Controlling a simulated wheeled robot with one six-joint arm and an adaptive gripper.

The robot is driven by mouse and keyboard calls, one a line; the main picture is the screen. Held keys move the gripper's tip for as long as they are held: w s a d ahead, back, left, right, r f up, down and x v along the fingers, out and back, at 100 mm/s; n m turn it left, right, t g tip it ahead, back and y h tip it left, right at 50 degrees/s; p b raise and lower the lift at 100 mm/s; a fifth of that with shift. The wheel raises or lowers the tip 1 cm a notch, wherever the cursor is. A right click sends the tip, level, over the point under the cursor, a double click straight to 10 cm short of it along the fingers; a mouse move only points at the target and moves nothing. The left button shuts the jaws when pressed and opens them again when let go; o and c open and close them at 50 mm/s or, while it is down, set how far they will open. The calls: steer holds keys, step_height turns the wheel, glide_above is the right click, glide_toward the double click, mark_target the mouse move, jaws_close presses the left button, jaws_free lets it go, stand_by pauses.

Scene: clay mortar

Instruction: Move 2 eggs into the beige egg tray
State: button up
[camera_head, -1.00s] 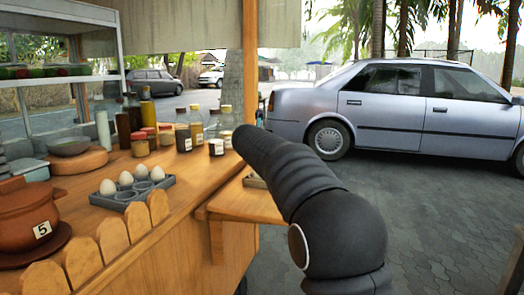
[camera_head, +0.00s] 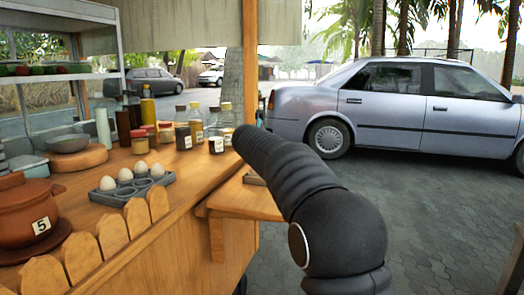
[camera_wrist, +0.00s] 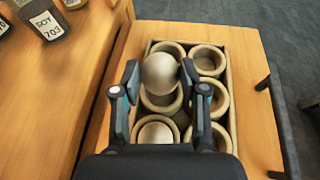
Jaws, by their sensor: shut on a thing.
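The beige egg tray (camera_wrist: 228,110) fills the middle of the wrist view, with round cups in two columns. My gripper (camera_wrist: 160,75) is shut on a pale egg (camera_wrist: 160,72), over the left column near the middle and far cups. How high the egg is above the cups is hard to tell. Another egg (camera_wrist: 155,133) sits in the near left cup; the right column's cups look empty. In the head view, a grey tray (camera_head: 130,193) holds several white eggs (camera_head: 125,175). My arm hides my gripper and most of the beige tray there.
Bottles and jars (camera_head: 195,125) stand on the wooden counter, one labelled SOY (camera_wrist: 48,22) in the wrist view. A brown clay pot (camera_head: 25,210) is at the left. Wooden pickets (camera_head: 112,235) edge the counter. Bare wood lies between the two trays.

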steer(key=shift+f+b, duration=1.4)
steer(key=shift+f, duration=0.6)
stand_by(1.2)
steer(key=o, duration=0.9)
